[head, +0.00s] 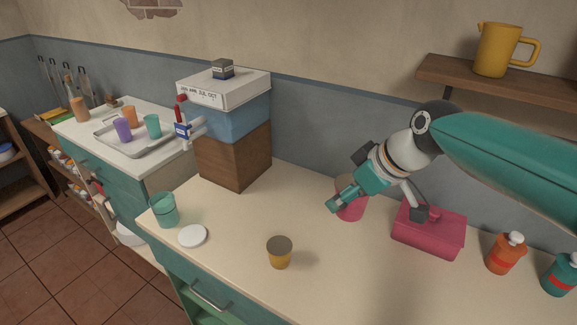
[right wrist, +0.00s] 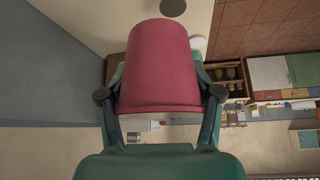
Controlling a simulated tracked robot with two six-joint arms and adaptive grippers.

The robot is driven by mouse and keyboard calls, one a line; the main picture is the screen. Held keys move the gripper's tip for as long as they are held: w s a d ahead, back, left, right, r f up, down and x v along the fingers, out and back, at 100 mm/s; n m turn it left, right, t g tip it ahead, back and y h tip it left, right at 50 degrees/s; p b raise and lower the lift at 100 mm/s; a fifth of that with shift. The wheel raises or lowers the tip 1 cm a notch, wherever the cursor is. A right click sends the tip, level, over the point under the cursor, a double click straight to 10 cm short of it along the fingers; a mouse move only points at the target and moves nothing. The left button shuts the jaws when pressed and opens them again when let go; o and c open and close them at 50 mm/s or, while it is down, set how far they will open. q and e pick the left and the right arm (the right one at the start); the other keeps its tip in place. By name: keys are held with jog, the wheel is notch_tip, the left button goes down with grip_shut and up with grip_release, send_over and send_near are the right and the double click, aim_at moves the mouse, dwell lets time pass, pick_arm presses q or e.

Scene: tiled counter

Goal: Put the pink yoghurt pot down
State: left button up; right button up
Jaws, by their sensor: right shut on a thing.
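The pink yoghurt pot (head: 352,208) is at the back middle of the counter in the head view, partly hidden behind a finger of my right gripper (head: 378,204). In the right wrist view the pink pot (right wrist: 160,68) fills the space between the two fingers of my right gripper (right wrist: 160,98). The gripper is shut on it. I cannot tell whether the pot's base touches the counter. My left gripper is not in view.
A pink box (head: 428,238) stands close right of the gripper, with an orange bottle (head: 505,254) beyond. The front middle is clear.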

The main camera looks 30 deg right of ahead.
jog(key=shift+r, duration=0.25)
jog(key=shift+w+a, duration=0.1)
jog(key=shift+a, duration=0.15)
jog(key=w+a+f+n+y, duration=0.1)
jog(key=w+a+f, duration=0.1)
jog(key=a+f, duration=0.55)
jog(key=w+a+f+n, duration=0.1)
jog(key=w+a+f, duration=0.2)
jog(key=a+f, duration=0.45)
jog(key=w+f+m, duration=0.1)
jog(key=f, duration=0.1)
jog(key=w+d+f+m+h, duration=0.1)
jog(key=w+f+m, duration=0.1)
jog(key=f, duration=0.1)
jog(key=w+f+m+h, duration=0.1)
jog(key=w+f, duration=0.1)
jog(key=shift+w+d+f+m, duration=0.15)
jog(key=shift+f+m, duration=0.15)
jog(key=shift+f, duration=0.1)
jog(key=shift+w+a+f+m+h, duration=0.2)
jog(key=shift+w+f+m+h, duration=0.15)
jog(key=shift+w+f, duration=0.3)
jog(key=shift+r, duration=0.15)
